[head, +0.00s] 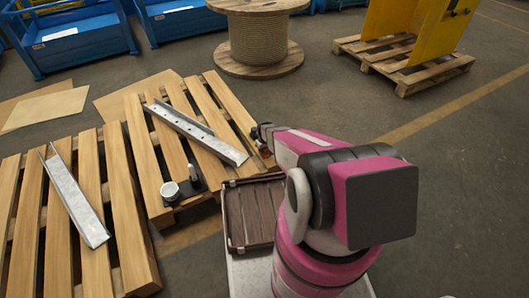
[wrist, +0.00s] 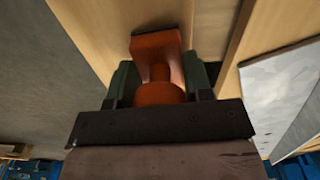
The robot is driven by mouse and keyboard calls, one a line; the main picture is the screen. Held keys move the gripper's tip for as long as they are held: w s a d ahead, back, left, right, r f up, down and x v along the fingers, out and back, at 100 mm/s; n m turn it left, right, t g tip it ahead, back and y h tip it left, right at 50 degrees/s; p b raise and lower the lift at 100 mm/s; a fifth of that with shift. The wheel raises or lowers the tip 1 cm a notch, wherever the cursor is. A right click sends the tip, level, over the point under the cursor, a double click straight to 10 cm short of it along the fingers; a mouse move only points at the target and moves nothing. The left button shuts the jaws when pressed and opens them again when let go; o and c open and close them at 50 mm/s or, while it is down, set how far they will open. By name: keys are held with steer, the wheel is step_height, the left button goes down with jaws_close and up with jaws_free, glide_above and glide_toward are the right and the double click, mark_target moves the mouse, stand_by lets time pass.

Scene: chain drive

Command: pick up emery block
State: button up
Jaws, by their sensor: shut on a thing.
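My gripper (wrist: 160,82) is shut on an orange-brown piece, which I take to be the emery block (wrist: 157,44). It has a squarish end, a narrower neck and a rounded part between the green finger pads. Pale wooden slats lie behind it in the wrist view; I cannot tell whether the block touches them.
A metal channel (head: 197,131) lies on this pallet beside the gripper, with a small dark fixture (head: 187,187) nearer. Another channel (head: 75,200) lies on the left pallet. A dark slatted tray (head: 252,213) sits close to my arm. Open floor (head: 350,120) lies to the right.

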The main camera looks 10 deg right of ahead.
steer(key=shift+r, duration=0.55)
steer(key=r, duration=0.3)
steer(key=shift+s+a+r, duration=0.3)
steer(key=shift+r, duration=0.05)
steer(key=s+a+r, duration=0.5)
steer(key=a+r, duration=0.1)
steer(key=a, duration=0.3)
steer(key=shift+a, duration=0.35)
steer(key=shift+r, duration=0.1)
